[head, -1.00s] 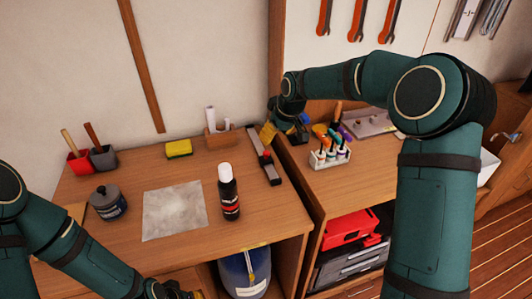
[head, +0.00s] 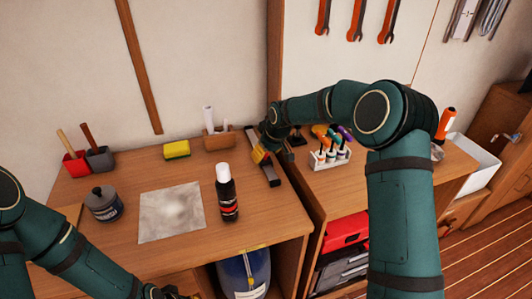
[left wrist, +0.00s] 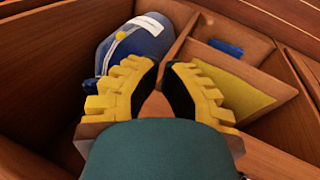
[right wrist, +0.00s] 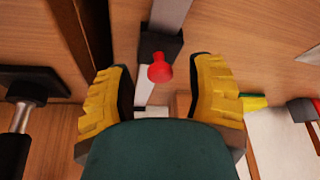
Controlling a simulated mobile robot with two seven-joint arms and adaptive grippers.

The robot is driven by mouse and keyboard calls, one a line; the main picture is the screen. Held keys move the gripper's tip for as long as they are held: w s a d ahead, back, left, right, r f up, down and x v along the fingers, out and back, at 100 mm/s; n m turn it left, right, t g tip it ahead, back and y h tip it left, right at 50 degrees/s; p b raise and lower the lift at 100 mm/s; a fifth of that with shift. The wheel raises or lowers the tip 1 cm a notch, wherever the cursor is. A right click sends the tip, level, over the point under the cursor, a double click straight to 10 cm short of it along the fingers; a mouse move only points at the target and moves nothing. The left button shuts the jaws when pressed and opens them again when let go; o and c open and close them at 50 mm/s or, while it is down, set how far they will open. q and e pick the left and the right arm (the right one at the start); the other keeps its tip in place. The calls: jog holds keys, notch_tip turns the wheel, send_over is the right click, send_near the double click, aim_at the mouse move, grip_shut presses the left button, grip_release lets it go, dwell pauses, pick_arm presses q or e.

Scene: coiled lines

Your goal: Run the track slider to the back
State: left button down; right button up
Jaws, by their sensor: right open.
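The track (head: 272,176) is a grey rail lying on the left wooden worktop near its right edge. In the right wrist view the rail (right wrist: 170,14) runs upward, and its dark slider (right wrist: 160,44) carries a red knob (right wrist: 159,70). My right gripper (head: 262,156) is over the track. In its wrist view the open fingers (right wrist: 160,66) stand on either side of the red knob, with visible gaps to both. In the head view the gripper hides the slider. My left gripper (left wrist: 162,66) is empty, its fingertips a narrow gap apart, low at the worktop's front.
A black bottle with white cap (head: 226,193) stands left of the track. A wooden holder (head: 218,139) and yellow sponge (head: 177,149) are behind. A blue container (left wrist: 140,42) sits below near my left gripper.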

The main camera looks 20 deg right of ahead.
grip_shut()
